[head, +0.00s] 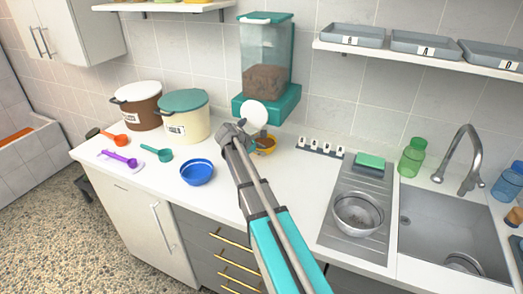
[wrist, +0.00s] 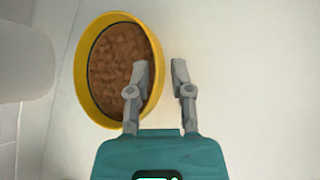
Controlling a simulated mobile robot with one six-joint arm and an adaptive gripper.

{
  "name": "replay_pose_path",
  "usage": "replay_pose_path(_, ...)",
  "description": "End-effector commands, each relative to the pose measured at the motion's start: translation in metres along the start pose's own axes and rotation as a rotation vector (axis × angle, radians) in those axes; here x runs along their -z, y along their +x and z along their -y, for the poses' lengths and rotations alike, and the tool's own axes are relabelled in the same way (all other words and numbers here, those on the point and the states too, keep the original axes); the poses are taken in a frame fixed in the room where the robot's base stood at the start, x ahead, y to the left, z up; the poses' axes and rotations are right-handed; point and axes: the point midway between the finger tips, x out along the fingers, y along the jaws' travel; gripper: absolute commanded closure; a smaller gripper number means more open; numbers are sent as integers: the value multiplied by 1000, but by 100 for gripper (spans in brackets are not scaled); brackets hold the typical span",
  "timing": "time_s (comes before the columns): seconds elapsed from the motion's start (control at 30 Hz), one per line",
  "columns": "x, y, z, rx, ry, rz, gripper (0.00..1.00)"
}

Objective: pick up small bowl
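A small yellow bowl (wrist: 82,72) holds brown kibble (wrist: 115,60) in the wrist view. In the head view the yellow bowl (head: 268,150) stands on the counter below the food dispenser, partly hidden by my arm. My gripper (wrist: 162,72) is open, with its left finger over the inside of the bowl and its right finger outside. The bowl's right rim lies between the fingers; I cannot tell whether they touch it. A blue bowl (head: 197,172) sits on the counter to the left, and a metal bowl (head: 357,214) sits on the sink's drainboard.
The teal dispenser (head: 266,70) stands behind the bowl. Two lidded bins (head: 183,118) and several scoops (head: 157,153) are at the left. Letter tiles (head: 320,147), a sink (head: 450,232) and bottles (head: 411,157) are at the right. The white counter in front is mostly clear.

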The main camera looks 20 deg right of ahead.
Motion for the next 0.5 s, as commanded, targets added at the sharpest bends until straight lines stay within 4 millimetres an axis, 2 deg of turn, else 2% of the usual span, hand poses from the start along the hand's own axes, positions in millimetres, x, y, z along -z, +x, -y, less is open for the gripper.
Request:
replay_pose_path(0.03, 2, 9, 2, 1, 1, 0, 72)
replay_pose_path(0.2, 2, 22, 1, -1, 0, 0, 72)
replay_pose_path(0.5, 0, 25, 0, -1, -1, -1, 72)
